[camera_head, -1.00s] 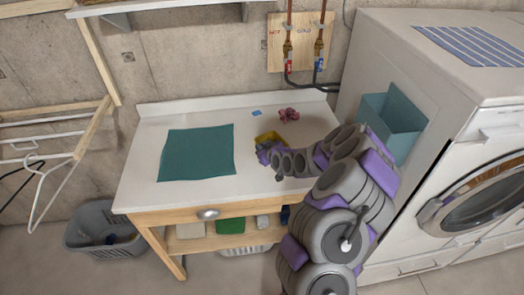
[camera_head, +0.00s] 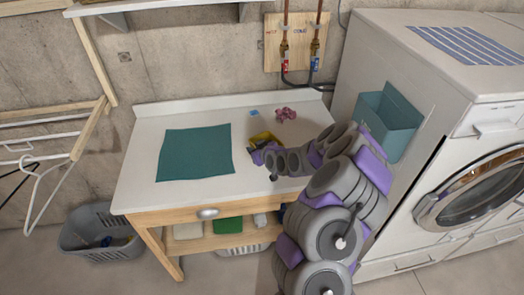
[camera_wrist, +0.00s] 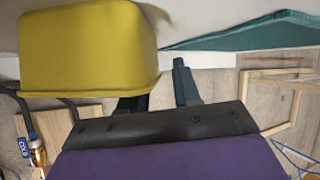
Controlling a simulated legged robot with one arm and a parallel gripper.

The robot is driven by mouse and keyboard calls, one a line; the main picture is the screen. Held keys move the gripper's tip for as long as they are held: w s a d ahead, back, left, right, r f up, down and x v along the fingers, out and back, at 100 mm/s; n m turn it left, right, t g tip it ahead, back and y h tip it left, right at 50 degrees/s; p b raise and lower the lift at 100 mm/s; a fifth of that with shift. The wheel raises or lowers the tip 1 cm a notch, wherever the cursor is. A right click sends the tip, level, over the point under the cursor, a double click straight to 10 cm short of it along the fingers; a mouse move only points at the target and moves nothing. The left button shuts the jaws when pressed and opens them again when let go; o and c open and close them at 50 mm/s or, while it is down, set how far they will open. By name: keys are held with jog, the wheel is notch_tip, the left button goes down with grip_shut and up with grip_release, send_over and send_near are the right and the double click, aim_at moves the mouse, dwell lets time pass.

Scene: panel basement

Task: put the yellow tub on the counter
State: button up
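The yellow tub (camera_head: 266,136) is on the white counter (camera_head: 143,152), right of the teal cloth (camera_head: 195,152). My gripper (camera_head: 256,153) is at the tub's near side and partly covers it. In the wrist view, which looks inverted, the tub (camera_wrist: 85,45) fills the upper left, upright with its base toward the counter. My gripper (camera_wrist: 158,92) has its two fingers apart. The left finger is partly hidden behind the tub's rim, and the right finger stands outside the tub with a small gap. I cannot tell whether either finger touches it.
A pink object (camera_head: 286,113) and a small blue item (camera_head: 254,112) lie behind the tub. A teal box (camera_head: 389,124) is on the side of the white washing machine (camera_head: 455,130) at right. A grey basket (camera_head: 95,230) stands on the floor. The counter's far left is clear.

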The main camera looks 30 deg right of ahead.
jog(key=shift+s+r, duration=0.25)
jog(key=shift+s, duration=0.1)
jog(key=s+r, duration=0.1)
jog(key=s+d+p, duration=0.1)
jog(key=s, duration=0.1)
jog(key=s+d+r, duration=0.1)
jog(key=s, duration=0.1)
jog(key=shift+s+r, duration=0.1)
jog(key=shift+r, duration=0.25)
jog(key=s+a+r+n+g+y+p, duration=0.1)
jog(key=s+a+r+g, duration=0.3)
jog(key=s+a, duration=0.35)
jog(key=s+a+r+g, duration=0.35)
jog(key=s+a, duration=0.25)
jog(key=s, duration=0.3)
jog(key=s+a+r+m+g, duration=0.1)
jog(key=s+r+g, duration=0.1)
jog(key=s, duration=0.7)
jog(key=s+a+r+m+g+h, duration=0.1)
jog(key=s+a+r+g, duration=0.1)
jog(key=s+r, duration=0.3)
jog(key=s+a+r+m+g, duration=0.1)
jog(key=s+a+r+g, duration=0.1)
jog(key=s, duration=1.2)
jog(key=shift+a+r+m+g+h, duration=0.2)
jog(key=shift+r+m+g+h, duration=0.15)
jog(key=shift+r, duration=0.3)
